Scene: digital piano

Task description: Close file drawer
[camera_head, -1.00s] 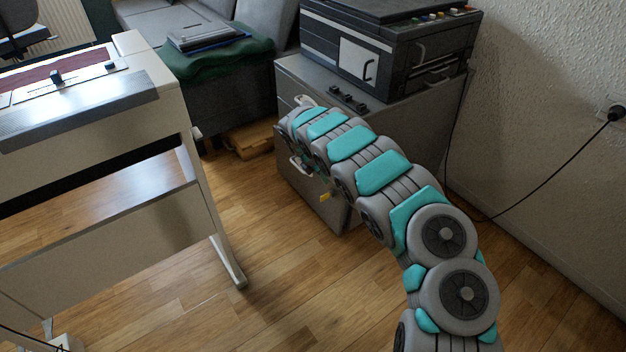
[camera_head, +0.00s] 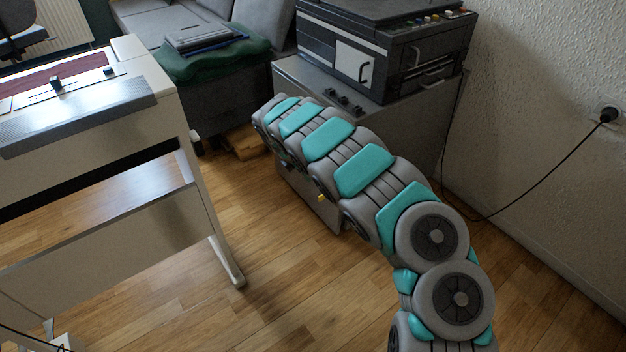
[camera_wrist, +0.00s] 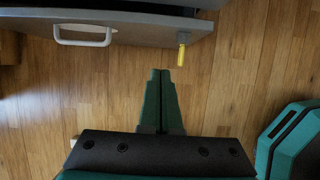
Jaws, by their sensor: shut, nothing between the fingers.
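The grey file cabinet (camera_head: 415,130) stands under the printer in the head view. My arm covers most of its front, and only a lower part of the front (camera_head: 318,208) shows below the arm, with a yellow tag. In the wrist view a grey drawer front (camera_wrist: 150,35) with a pale loop handle (camera_wrist: 83,40) crosses the top left. A yellow key tag (camera_wrist: 181,52) hangs at its right end. How far the drawer stands out I cannot tell. My gripper (camera_wrist: 160,72) is shut and empty, just below the drawer front in that picture, apparently not touching it.
A black printer (camera_head: 385,45) sits on the cabinet. The cream digital piano (camera_head: 95,100) stands at the left, with open wooden floor (camera_head: 290,275) between. A grey sofa (camera_head: 170,20) is behind. A black cable (camera_head: 545,180) runs along the right wall.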

